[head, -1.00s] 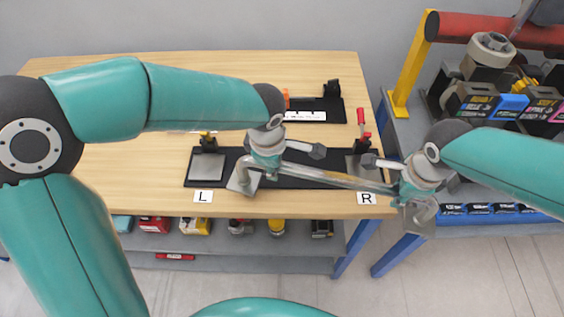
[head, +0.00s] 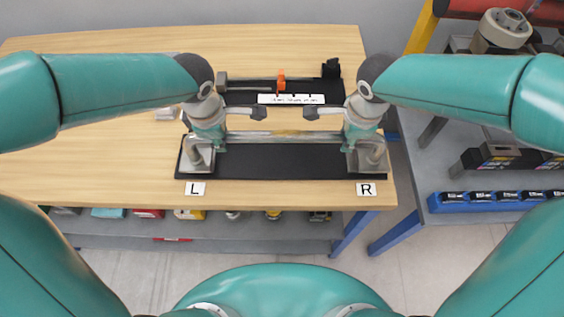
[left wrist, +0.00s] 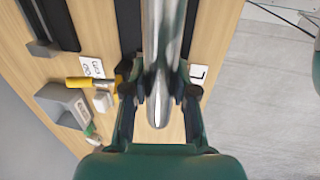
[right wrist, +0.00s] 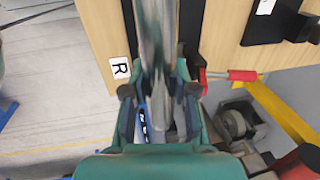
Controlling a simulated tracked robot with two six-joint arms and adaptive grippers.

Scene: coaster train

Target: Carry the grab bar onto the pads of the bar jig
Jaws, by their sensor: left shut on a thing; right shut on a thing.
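The metal grab bar (head: 290,134) lies level across the head view, bent at both ends, with a flat plate at each end: the left plate (head: 198,158) and the right plate (head: 369,158). My left gripper (head: 211,130) is shut on its left part and my right gripper (head: 357,130) on its right part. The bar also shows in the left wrist view (left wrist: 162,50) and right wrist view (right wrist: 155,45). The black bar jig (head: 283,164) lies below it; the end plates cover its pads. I cannot tell whether plates and pads touch.
Labels L (head: 195,188) and R (head: 366,189) mark the table's front edge. A yellow-handled clamp (left wrist: 92,82) and a red-handled clamp (right wrist: 242,75) show in the wrist views. Behind is a second black fixture (head: 245,98) with an orange part. A cart (head: 425,165) stands right.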

